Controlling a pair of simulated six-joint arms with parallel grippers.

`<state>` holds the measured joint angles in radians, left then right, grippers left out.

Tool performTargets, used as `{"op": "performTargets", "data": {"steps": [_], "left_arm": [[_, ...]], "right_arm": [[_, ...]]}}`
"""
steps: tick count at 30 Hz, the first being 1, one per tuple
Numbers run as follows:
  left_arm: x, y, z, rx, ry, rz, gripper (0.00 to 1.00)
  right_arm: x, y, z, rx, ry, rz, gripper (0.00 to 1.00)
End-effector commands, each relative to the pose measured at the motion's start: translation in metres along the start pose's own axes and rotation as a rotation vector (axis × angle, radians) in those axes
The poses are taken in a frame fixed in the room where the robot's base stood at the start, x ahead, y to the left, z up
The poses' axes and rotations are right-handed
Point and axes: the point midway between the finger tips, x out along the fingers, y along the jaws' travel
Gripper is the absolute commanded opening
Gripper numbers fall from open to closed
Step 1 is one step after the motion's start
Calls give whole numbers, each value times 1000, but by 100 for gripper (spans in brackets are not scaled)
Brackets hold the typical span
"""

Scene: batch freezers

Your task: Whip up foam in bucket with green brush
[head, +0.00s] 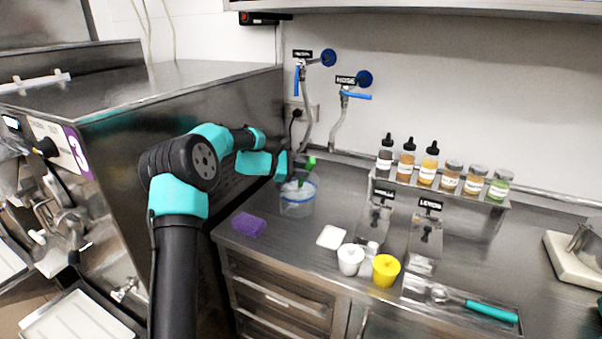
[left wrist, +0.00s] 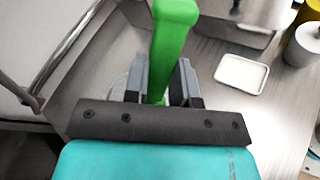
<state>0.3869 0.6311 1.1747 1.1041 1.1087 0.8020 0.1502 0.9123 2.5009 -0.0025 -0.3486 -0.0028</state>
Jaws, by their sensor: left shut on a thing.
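The clear bucket (head: 297,202) stands on the steel counter near its left end. The green brush (head: 308,163) reaches down into it, with the lower part inside the bucket. My left gripper (head: 292,172) is above the bucket and shut on the brush. In the left wrist view the green brush handle (left wrist: 172,45) stands between the two fingers of the left gripper (left wrist: 165,85). The gripper hides most of the bucket in that view. I cannot make out foam clearly. My right gripper is not in view.
A purple sponge (head: 249,224), a white dish (head: 331,237), a white tub (head: 350,259) and a yellow tub (head: 385,270) stand near the bucket. A bottle rack (head: 440,191) is behind. The freezer (head: 190,110) walls the left side.

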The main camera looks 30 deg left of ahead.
Motion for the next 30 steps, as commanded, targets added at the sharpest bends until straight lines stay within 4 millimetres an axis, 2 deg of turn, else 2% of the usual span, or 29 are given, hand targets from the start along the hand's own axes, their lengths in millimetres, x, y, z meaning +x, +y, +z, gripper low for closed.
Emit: {"op": "performTargets", "data": {"steps": [30], "left_arm": [[-1, 0, 64, 1, 0, 0, 1]], "right_arm": [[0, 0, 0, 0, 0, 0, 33]]}}
